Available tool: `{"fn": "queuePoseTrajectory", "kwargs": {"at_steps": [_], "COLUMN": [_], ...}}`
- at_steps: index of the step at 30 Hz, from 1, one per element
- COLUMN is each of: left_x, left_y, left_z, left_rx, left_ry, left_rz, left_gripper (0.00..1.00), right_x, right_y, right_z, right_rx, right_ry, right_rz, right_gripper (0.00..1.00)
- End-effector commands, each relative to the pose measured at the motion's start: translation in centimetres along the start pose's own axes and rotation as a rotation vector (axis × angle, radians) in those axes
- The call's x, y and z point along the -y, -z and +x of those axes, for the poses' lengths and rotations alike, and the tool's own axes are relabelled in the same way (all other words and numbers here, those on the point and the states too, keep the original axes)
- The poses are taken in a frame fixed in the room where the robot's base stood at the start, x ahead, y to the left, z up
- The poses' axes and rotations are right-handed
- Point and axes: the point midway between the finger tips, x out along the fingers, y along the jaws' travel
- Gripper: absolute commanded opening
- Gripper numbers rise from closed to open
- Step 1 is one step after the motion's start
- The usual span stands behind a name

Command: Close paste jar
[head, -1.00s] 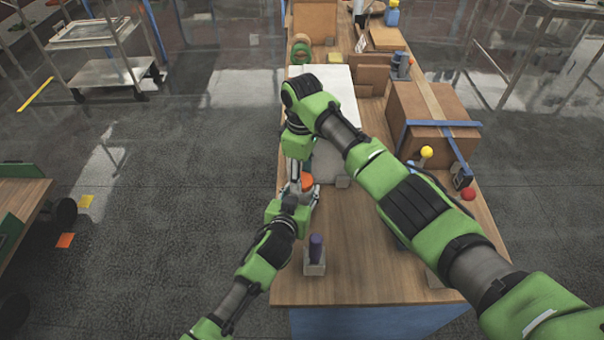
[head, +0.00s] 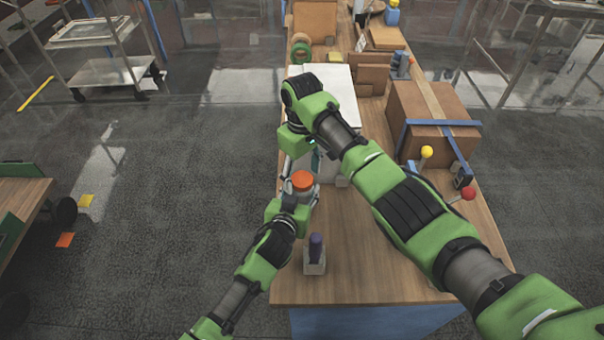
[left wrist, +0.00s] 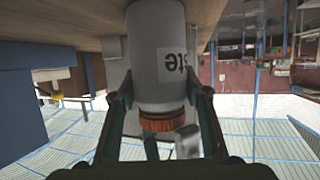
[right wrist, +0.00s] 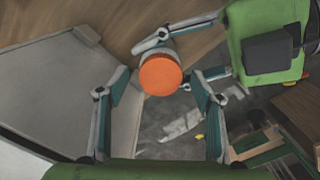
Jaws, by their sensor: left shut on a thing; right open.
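The paste jar is a white cylinder with a dark-lettered label, and its body (left wrist: 158,50) fills the middle of the left wrist view. An orange lid (head: 303,181) sits on the jar's top; it also shows in the right wrist view (right wrist: 160,74). My left gripper (left wrist: 160,100) is shut around the jar's body, with one finger on each side. My right gripper (right wrist: 160,100) is open, its fingers spread apart near the lid and not touching it. In the head view the right gripper is mostly hidden behind its own arm.
A grey-white machine (right wrist: 60,90) stands beside the jar. A purple-topped post (head: 315,252) stands near the table's front. A cardboard box (head: 430,115) with blue straps and levers with yellow (head: 426,152) and red (head: 468,193) knobs are at the right. Bare wooden table (head: 370,270) lies in front.

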Motion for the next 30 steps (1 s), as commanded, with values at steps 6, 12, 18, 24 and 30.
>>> {"fn": "queuePoseTrajectory", "kwargs": {"at_steps": [6,12,18,24,30], "left_x": [0.0,0.0,0.0,0.0,0.0], "left_y": [0.0,0.0,0.0,0.0,0.0], "left_z": [0.0,0.0,0.0,0.0,0.0], "left_rx": [0.000,0.000,0.000,0.000,0.000], "left_ry": [0.000,0.000,0.000,0.000,0.000], "left_rz": [0.000,0.000,0.000,0.000,0.000], "left_gripper": [0.00,0.00,0.00,0.00,0.00], "right_x": [0.0,-0.1,0.0,0.0,0.0], "right_y": [0.1,0.1,0.1,0.1,0.0], "right_z": [-0.6,-4.1,-8.4,-11.2,-12.0], "right_rx": [-0.002,-0.004,-0.003,-0.001,0.000], "right_ry": [0.000,-0.001,-0.001,-0.001,0.000], "right_rz": [-0.001,-0.001,-0.001,-0.001,0.000], "right_gripper": [0.60,0.60,0.60,0.60,0.60]}}
